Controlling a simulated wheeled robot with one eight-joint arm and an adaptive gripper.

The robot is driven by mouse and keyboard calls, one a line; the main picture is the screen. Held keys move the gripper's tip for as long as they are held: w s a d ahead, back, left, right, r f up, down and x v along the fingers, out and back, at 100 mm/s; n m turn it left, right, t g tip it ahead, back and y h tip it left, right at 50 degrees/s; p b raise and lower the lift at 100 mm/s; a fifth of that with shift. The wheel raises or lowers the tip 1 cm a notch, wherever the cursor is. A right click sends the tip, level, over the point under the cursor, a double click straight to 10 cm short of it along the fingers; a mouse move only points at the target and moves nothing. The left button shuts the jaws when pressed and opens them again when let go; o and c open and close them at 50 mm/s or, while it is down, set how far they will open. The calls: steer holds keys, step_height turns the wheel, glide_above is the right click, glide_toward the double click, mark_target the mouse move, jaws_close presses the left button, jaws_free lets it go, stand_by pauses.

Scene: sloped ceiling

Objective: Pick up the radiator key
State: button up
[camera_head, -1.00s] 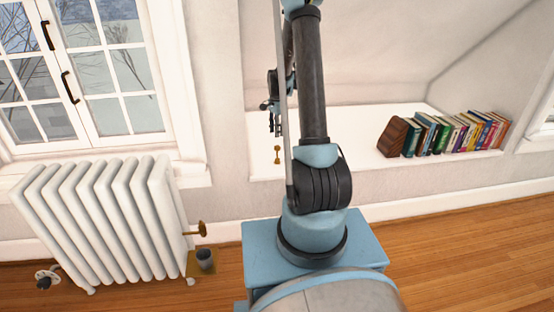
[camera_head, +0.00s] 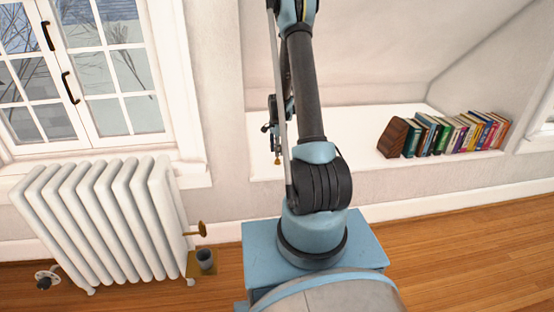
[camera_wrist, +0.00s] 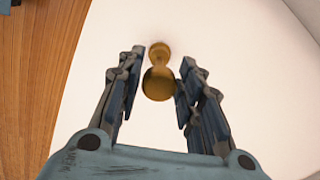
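The radiator key (camera_wrist: 158,84) is a small brass piece with a round knob and a narrower stem with a flared end. It is on the white ledge in the alcove. In the head view only a bit of the key (camera_head: 277,162) shows below my gripper (camera_head: 272,145). In the wrist view my gripper (camera_wrist: 163,62) is open, with its fingers on either side of the key. A gap shows on the left; the right finger is very close to the knob, and I cannot tell if it touches.
A row of books (camera_head: 455,135) with a brown bookend (camera_head: 392,138) stands on the ledge (camera_head: 350,125) to the right. A white radiator (camera_head: 105,220) stands below the window at left, with a brass fitting (camera_head: 201,229) and a grey cup (camera_head: 205,259) beside it.

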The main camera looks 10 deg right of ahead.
mark_target(277, 159)
steer(key=shift+f, duration=1.9)
steer(key=shift+c, duration=0.6)
jaws_close()
